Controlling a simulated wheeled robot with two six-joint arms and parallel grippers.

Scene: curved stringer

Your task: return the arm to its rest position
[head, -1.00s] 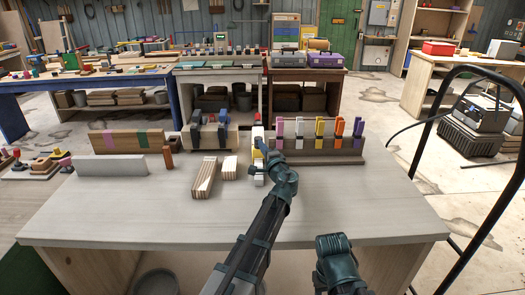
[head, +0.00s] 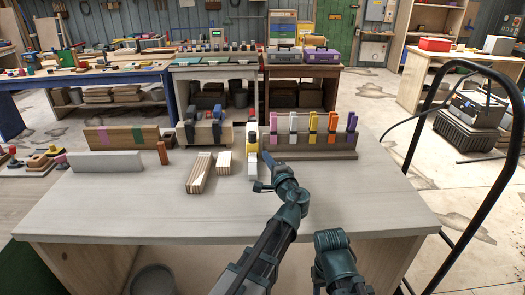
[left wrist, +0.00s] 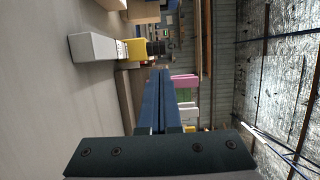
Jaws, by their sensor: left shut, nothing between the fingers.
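My left gripper (head: 267,158) is shut and empty, held above the workbench (head: 130,205). In the head view its fingers point away from me, just right of a white, yellow and red-topped piece (head: 251,145). In the left wrist view the closed dark blue fingers (left wrist: 159,75) point toward the pegs, with nothing between them. The white block and yellow part (left wrist: 95,47) also show there, apart from the fingers. My right gripper is out of view.
A wooden rack with coloured clips (head: 313,140) stands at the back right of the bench. Striped wood blocks (head: 199,175), a grey bar (head: 106,163) and a board with dark clamps (head: 208,133) stand left of the gripper. The bench front is clear.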

